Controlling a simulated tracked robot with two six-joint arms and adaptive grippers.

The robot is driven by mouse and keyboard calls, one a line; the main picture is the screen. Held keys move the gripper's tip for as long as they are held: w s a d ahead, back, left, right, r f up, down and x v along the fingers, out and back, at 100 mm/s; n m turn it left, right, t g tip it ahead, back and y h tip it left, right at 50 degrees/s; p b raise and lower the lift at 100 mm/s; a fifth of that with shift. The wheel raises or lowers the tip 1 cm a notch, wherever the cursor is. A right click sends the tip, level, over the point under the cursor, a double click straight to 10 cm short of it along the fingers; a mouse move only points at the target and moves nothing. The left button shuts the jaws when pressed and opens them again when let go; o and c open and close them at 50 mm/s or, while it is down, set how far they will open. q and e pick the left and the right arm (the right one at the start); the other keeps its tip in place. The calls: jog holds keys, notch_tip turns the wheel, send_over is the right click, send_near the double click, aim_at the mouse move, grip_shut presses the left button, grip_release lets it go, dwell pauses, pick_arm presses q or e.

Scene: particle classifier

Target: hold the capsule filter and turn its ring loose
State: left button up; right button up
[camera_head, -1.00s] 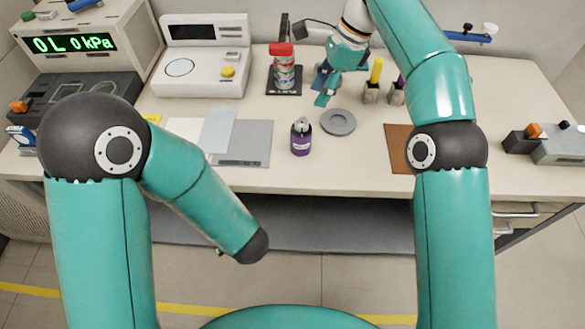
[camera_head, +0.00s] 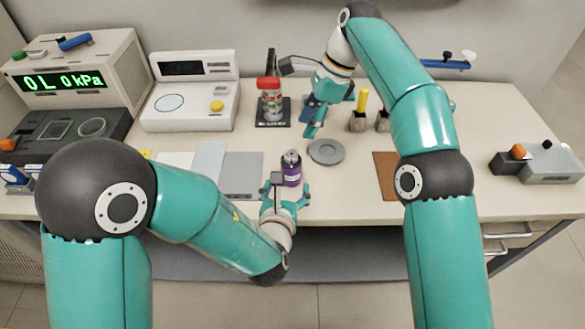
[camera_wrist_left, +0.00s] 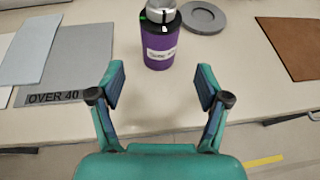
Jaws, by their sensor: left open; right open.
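A purple canister (camera_head: 291,174) with a silver top and a dark collar, apparently the capsule filter, stands upright near the table's front edge. In the left wrist view the canister (camera_wrist_left: 160,55) is ahead of the fingertips, roughly centred, with a label too small to read surely. My left gripper (camera_head: 287,193) is open at the table's front edge, just in front of the canister; the left wrist view shows nothing between its fingers (camera_wrist_left: 161,88). My right gripper (camera_head: 314,118) is open above the table, behind the canister and right of a red-topped layered cylinder (camera_head: 270,106) on a black base.
A grey round dish (camera_head: 326,152) lies right of the canister, and a grey plate (camera_head: 242,178) left of it. A brown mat (camera_head: 384,176), a yellow-handled tool (camera_head: 362,99) and a grey device (camera_head: 550,165) are farther right. A pressure display (camera_head: 70,80) and a white scale (camera_head: 190,112) stand left.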

aim_at(292, 154)
pick_arm(q)
jog(key=x, duration=1.1)
jog(key=shift+w+f, duration=0.15)
jog(key=shift+w, duration=0.2)
grip_shut()
dwell(0.6)
pick_arm(e)
jog(key=o, duration=0.4)
jog(key=shift+r, duration=0.15)
jog(key=shift+c, duration=0.2)
jog(key=shift+m+t+y, duration=0.3)
jog(key=shift+m, duration=0.1)
jog(key=x, duration=0.3)
jog(key=s+x, duration=0.1)
jog(key=x, duration=0.5)
jog(key=shift+s+f, duration=0.15)
jog(key=shift+f, duration=0.05)
